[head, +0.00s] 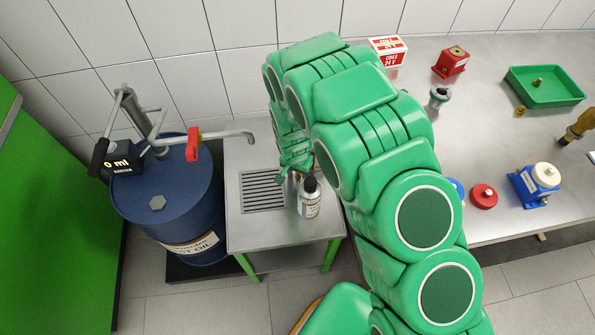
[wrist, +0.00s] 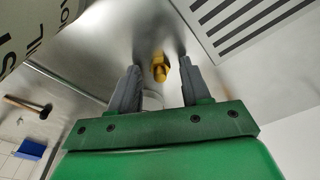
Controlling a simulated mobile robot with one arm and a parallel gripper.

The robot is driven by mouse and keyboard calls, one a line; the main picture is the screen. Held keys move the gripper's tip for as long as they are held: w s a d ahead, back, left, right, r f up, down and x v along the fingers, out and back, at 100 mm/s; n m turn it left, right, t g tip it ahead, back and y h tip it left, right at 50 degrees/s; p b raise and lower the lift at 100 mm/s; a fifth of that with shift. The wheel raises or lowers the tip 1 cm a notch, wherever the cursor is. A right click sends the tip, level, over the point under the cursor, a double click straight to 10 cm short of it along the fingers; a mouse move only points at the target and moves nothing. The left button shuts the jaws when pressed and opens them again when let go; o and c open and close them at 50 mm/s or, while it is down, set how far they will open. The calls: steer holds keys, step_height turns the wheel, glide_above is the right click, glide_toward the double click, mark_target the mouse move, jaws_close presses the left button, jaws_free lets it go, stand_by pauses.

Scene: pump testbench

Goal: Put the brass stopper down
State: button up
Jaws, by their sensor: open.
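In the wrist view the brass stopper (wrist: 158,67) is between the two fingers of my gripper (wrist: 160,72), near their tips, over the bare metal top of the small stand (wrist: 105,45). The fingers are apart, with a gap on each side of the stopper. It seems to rest on the metal, but I cannot tell for sure. In the head view my gripper (head: 291,172) is low over the stand, just behind a grey bottle (head: 310,203) with a black cap. The stopper is hidden there by my gripper or the bottle.
A slotted grate (head: 262,191) is left of my gripper. A blue oil drum (head: 165,200) with a pump and spout (head: 228,135) stands further left. The bench at right holds a green tray (head: 545,98), a red box (head: 452,61) and a blue pump (head: 535,188).

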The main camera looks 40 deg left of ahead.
step_height(320, 180, up, 11)
steer(key=s, duration=0.1)
steer(key=shift+o, duration=0.6)
steer(key=shift+s+d+r, duration=0.2)
steer(key=shift+s+r, duration=0.05)
steer(key=shift+r, duration=0.3)
